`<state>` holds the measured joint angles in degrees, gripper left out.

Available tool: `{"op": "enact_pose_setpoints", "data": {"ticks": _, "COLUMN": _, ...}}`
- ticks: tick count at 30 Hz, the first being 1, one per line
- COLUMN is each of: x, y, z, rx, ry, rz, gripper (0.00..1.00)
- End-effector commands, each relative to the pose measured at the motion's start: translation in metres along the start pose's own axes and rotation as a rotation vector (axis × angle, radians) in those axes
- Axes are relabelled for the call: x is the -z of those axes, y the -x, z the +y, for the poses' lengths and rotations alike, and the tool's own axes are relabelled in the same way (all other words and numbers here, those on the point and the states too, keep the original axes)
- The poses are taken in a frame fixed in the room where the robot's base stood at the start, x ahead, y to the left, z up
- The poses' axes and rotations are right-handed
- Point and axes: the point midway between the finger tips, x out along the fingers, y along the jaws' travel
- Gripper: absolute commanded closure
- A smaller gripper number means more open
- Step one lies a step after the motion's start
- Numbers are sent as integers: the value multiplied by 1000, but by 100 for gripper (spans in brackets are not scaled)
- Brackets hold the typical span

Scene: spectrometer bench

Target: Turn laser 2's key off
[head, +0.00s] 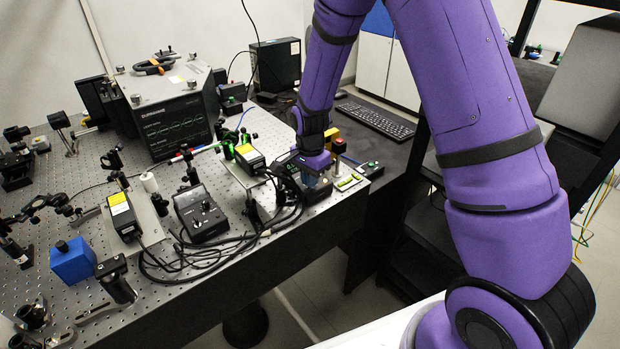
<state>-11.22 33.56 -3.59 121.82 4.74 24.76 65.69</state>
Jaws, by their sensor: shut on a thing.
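My gripper (312,180) is over a small dark controller box (318,195) near the right end of the optical bench. It is shut on the key of that box, which I take to be laser 2's. The key and the fingertips are mostly hidden by the wrist, so the key's angle cannot be told. A second controller box (200,213) with knobs stands to the left. A yellow-topped laser head (249,157) stands just left of my gripper, and another (124,216) is farther left.
Black cables (215,262) loop along the bench's front edge. A large instrument (172,122) stands at the back. Yellow-green pieces (347,183) and a small dark box (370,169) lie right of my gripper. A keyboard (377,118) is behind at right.

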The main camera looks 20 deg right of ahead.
Motion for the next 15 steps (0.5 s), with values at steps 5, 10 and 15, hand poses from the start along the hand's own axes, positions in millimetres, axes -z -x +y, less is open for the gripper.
{"op": "enact_pose_setpoints", "data": {"ticks": 5, "x": 1, "y": 0, "z": 0, "rx": 1, "ry": 156, "rz": 0, "gripper": 100}}
{"op": "enact_pose_setpoints", "data": {"ticks": 10, "x": 0, "y": 0, "z": 0, "rx": 2, "ry": 319, "rz": 0, "gripper": 100}}
{"op": "enact_pose_setpoints", "data": {"ticks": 15, "x": 1, "y": 1, "z": 0, "rx": 2, "ry": 480, "rz": 0, "gripper": 100}}
